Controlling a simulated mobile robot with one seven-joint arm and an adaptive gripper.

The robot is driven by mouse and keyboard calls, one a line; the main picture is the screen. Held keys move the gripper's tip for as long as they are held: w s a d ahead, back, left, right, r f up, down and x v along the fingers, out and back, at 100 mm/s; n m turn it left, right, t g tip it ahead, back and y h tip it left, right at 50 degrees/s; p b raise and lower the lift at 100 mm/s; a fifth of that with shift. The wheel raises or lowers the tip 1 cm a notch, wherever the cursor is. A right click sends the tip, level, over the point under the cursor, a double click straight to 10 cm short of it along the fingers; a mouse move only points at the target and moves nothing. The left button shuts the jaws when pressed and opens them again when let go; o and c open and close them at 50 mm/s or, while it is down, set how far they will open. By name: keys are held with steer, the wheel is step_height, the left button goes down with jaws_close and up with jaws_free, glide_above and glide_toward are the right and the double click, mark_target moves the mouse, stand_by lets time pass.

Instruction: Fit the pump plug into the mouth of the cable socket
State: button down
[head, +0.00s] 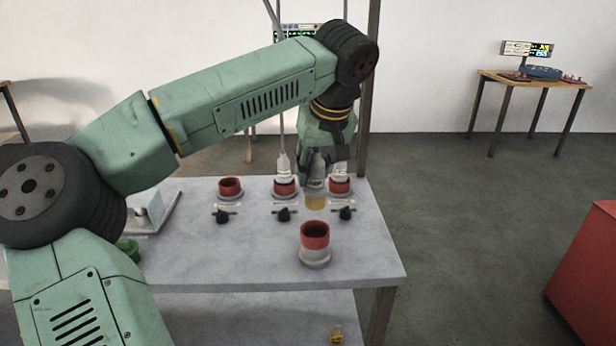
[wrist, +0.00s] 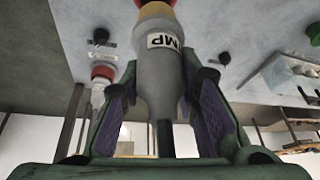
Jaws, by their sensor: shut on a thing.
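My gripper (head: 318,178) is shut on the pump plug, above the bench. The pump plug (head: 315,202) points down with its yellow end below the fingers. In the wrist view, the plug (wrist: 160,75) has a grey body, a label partly reading "MP" and a yellow band near its end. A red-collared socket (head: 315,240) on a grey base stands alone near the bench's front edge, mouth up and dark inside; I take it for the cable socket. In the head view the plug's tip is above and behind it, apart from it. Red shows beyond the plug's end in the wrist view.
The bench top (head: 230,260) has a back row of red sockets: a left one (head: 230,187), a middle one (head: 285,188) with a corded plug above it, and a right one (head: 340,186). Black knobs (head: 283,214) stand before them. A post (head: 368,100) rises behind.

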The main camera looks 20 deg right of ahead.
mark_target(314, 206)
steer(key=shift+s+r+p, duration=0.15)
steer(key=shift+p, duration=0.35)
steer(key=shift+f+b, duration=1.45)
steer(key=shift+f, duration=1.2)
steer(key=shift+p, duration=0.65)
steer(key=shift+f+b, duration=1.2)
steer(key=shift+f, duration=0.75)
steer(key=c, duration=1.2)
jaws_free()
steer(key=shift+o, duration=0.2)
steer(key=shift+r, duration=0.1)
